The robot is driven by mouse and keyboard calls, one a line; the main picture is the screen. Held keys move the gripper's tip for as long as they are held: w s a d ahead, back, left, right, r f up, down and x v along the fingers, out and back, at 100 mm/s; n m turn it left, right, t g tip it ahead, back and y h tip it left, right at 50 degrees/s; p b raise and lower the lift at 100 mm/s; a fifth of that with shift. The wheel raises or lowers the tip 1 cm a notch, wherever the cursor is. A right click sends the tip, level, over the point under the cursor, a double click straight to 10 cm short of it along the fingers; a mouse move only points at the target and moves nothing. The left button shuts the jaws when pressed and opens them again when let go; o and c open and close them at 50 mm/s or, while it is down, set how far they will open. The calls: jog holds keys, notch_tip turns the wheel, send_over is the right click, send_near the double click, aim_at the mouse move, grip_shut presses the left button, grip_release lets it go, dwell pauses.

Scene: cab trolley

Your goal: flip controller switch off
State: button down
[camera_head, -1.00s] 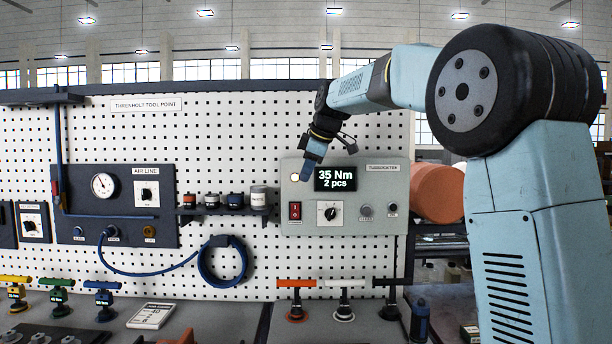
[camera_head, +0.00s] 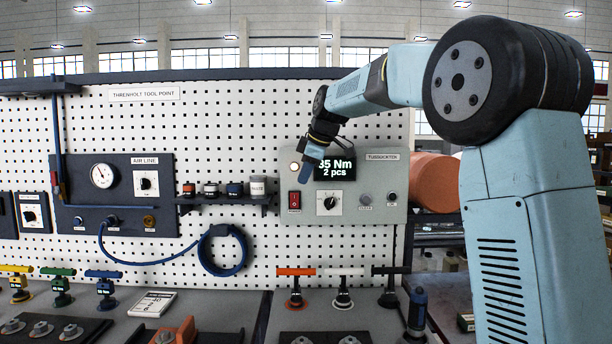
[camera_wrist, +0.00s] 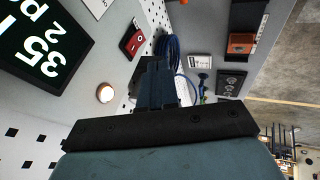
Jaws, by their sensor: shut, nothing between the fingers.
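The grey controller box (camera_head: 376,205) hangs on the pegboard, its display (camera_head: 335,171) lit with "35 Nm 2 pcs". Its red rocker switch (camera_head: 294,200) is at the lower left, under a lit round lamp (camera_head: 294,167). My gripper (camera_head: 307,168) is in front of the box, above and slightly right of the switch, overlapping the display's left edge. In the wrist view the shut, empty fingers (camera_wrist: 155,85) point past the switch (camera_wrist: 132,40), apart from it in the picture. The lamp (camera_wrist: 105,92) glows there too. I cannot tell the exact gap to the panel.
A dial (camera_head: 329,202) and two small buttons sit right of the switch. A shelf (camera_head: 225,200) with small pots adjoins the box's left. A coiled blue hose (camera_head: 222,249) hangs lower left. T-handled tools (camera_head: 343,288) stand on the bench below.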

aim_at(293, 206)
jog(key=shift+w+a+f, duration=0.35)
jog(key=shift+w+f, duration=0.75)
jog(key=shift+f, duration=0.2)
jog(key=shift+w+a+f, duration=0.3)
jog(key=shift+w+f, duration=0.8)
jog(key=shift+f, duration=0.25)
jog(key=shift+w+a+f, duration=0.35)
jog(key=shift+w+f, duration=0.75)
jog(key=shift+f, duration=0.2)
jog(key=shift+d, duration=0.1)
jog(key=shift+w+d, duration=0.1)
jog(key=shift+a, duration=0.3)
jog(key=shift+r, duration=0.1)
